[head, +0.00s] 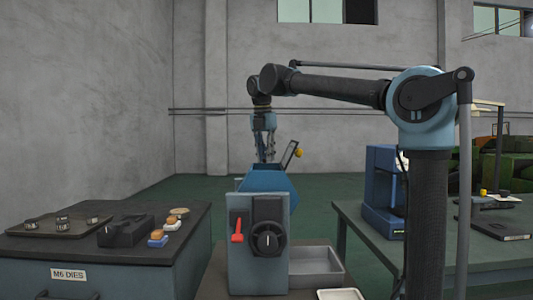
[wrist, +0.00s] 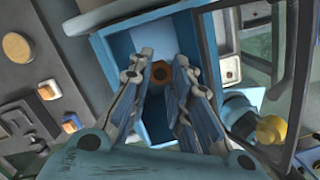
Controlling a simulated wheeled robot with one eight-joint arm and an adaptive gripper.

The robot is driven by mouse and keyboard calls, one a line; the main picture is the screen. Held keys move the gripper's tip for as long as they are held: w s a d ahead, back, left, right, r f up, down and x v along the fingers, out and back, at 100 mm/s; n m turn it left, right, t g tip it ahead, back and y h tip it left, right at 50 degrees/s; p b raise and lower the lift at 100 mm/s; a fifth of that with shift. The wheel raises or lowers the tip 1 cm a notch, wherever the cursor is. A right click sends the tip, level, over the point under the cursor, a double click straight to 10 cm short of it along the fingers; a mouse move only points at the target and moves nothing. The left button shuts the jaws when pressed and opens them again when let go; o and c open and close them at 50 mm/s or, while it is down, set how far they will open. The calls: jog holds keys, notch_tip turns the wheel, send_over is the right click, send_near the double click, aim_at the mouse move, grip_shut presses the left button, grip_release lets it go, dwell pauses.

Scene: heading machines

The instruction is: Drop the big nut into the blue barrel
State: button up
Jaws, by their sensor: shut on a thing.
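The blue barrel (head: 265,180) sits on a blue-grey machine in the middle of the head view. In the wrist view its open mouth (wrist: 118,46) lies below my gripper. My gripper (head: 264,158) points straight down above the barrel; its fingers (wrist: 165,62) reach over the opening in the wrist view. The big nut (wrist: 160,71), brown and six-sided with a dark hole, shows between the fingertips, and the gripper is shut on it. The nut is too small to make out in the head view. The exact gap between the nut and the barrel rim cannot be told.
The machine front has a red lever (head: 237,232) and a black dial (head: 267,240). An open lid with a yellow knob (head: 299,152) rises right of the gripper. A dark cabinet (head: 95,260) with small parts stands left, a metal tray (head: 316,268) right, and a blue machine (head: 382,190) farther right.

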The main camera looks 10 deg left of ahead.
jog(key=shift+f, duration=0.15)
jog(key=o, duration=1)
jog(key=r, duration=0.4)
jog(key=s+r, duration=0.1)
jog(key=r, duration=0.6)
jog(key=shift+s+a+r, duration=0.2)
jog(key=shift+s+r, duration=0.1)
jog(key=shift+r, duration=0.1)
